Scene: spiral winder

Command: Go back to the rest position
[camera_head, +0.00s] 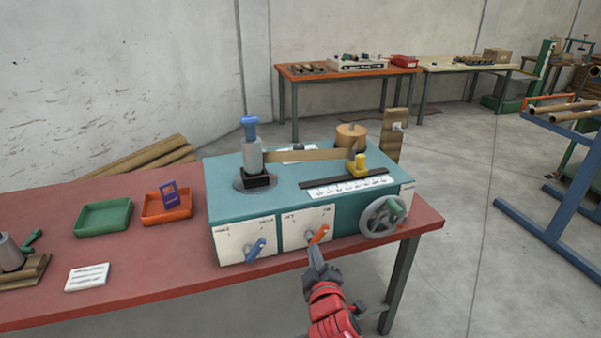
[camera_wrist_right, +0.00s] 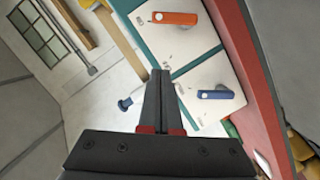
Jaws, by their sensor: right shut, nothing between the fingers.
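My right gripper (camera_head: 314,249) is shut and empty in front of the teal spiral winder (camera_head: 225,187). In the head view its fingertips are close to the orange lever (camera_head: 319,233) on the machine's front panel; I cannot tell whether they touch. In the right wrist view the closed fingers (camera_wrist_right: 165,78) point toward the white panels, with the orange lever (camera_wrist_right: 175,18) and the blue lever (camera_wrist_right: 215,94) to their right and apart from them. The blue lever (camera_head: 256,249) also shows on the left front panel in the head view. My left gripper is not in view.
The winder stands on a red table (camera_head: 130,262). A green tray (camera_head: 104,218), an orange tray (camera_head: 167,209) and a white card (camera_head: 87,277) lie to its left. A handwheel (camera_head: 380,217) is on the winder's front right. A blue rack (camera_head: 550,230) stands at the far right, with open floor between.

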